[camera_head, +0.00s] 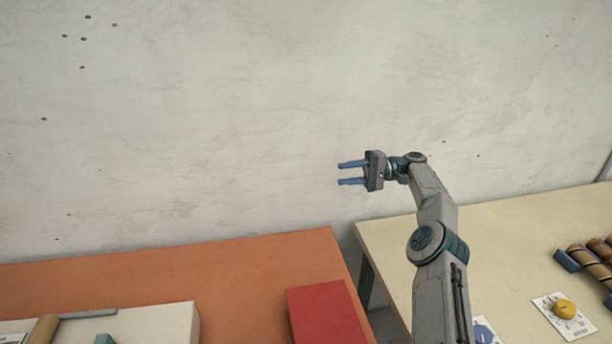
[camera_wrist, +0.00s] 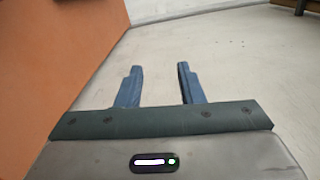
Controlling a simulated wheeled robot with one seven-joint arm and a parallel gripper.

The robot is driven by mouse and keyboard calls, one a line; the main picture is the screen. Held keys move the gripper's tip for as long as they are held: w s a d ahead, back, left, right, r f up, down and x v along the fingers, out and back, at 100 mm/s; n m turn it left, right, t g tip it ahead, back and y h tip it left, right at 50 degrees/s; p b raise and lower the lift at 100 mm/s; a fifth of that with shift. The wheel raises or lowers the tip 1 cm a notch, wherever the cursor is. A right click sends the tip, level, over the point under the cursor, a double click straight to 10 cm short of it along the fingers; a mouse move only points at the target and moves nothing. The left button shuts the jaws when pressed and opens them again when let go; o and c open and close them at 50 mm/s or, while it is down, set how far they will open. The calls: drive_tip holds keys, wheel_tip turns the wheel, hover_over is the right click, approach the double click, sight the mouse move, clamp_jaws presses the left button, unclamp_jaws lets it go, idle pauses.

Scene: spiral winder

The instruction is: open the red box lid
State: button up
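The red box (camera_head: 327,314) sits on the right end of the orange table (camera_head: 250,265), at the bottom of the head view and cut off by its lower edge. Its flat red top looks closed. My gripper (camera_head: 340,174) is raised above and behind the box, near the wall, with its blue fingers pointing left. The fingers are apart with nothing between them. The box is not seen in the wrist view.
A cream table (camera_head: 520,230) stands to the right, with a yellow knob on a white plate (camera_head: 564,309) and brown rollers (camera_head: 590,258). A gap separates the tables. A white block (camera_head: 165,322) lies on the orange table at left. A pale wall (camera_head: 200,120) closes the back.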

drive_tip(key=p+v, duration=0.1)
drive_tip(key=p, duration=0.1)
drive_tip(key=shift+d+p, duration=0.3)
drive_tip(key=shift+s+f, duration=0.1)
idle(0.5)
